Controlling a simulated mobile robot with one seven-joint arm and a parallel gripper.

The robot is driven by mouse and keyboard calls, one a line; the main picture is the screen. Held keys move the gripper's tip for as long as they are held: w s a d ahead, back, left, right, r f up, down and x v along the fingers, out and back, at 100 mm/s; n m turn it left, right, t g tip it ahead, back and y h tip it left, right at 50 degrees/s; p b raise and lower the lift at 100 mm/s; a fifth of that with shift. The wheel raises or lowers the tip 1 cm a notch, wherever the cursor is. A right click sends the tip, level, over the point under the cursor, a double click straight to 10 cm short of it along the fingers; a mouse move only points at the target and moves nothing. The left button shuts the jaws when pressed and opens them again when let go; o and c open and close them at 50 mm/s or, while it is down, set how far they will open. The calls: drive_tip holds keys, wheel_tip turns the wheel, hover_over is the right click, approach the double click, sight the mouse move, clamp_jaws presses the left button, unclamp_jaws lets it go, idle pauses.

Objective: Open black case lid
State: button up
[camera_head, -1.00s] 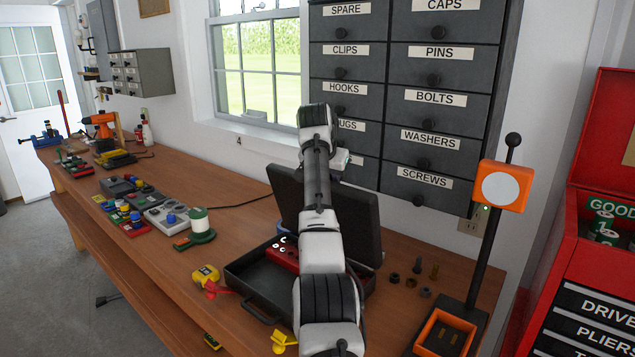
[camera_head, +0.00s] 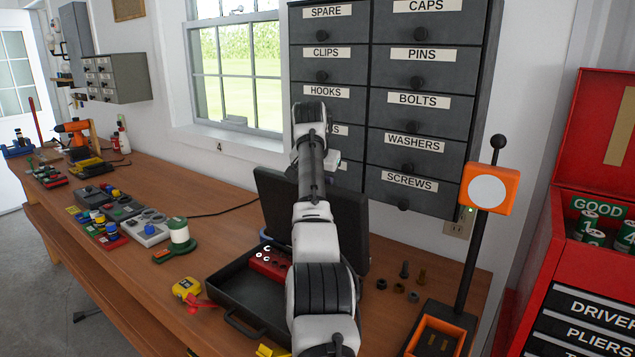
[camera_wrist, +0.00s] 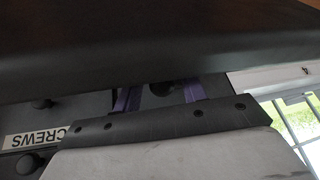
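The black case (camera_head: 225,301) sits on the wooden bench in the head view. Its lid (camera_head: 352,237) stands raised, roughly upright at the back, and the case interior shows. A red insert (camera_head: 268,262) with white-marked holes lies inside. My arm crosses in front of the case and hides part of the lid and the right of the interior. In the wrist view, a dark surface, likely the lid (camera_wrist: 160,40), fills the top. The purple fingers of my gripper (camera_wrist: 162,95) stand apart with a drawer knob visible between them. Their tips are partly hidden, and contact with the lid cannot be told.
Dark labelled drawers (camera_head: 385,100) hang on the wall close behind the lid. An orange-headed stand (camera_head: 489,189) and loose bolts are right of the case. A red tool chest (camera_head: 600,270) stands at far right.

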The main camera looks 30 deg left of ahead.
drive_tip(key=shift+o, duration=0.2)
drive_tip(key=shift+s+r, duration=0.1)
drive_tip(key=b+v, duration=0.2)
drive_tip(key=v, duration=1.1)
drive_tip(key=shift+s+r, duration=0.15)
drive_tip(key=shift+r, duration=0.1)
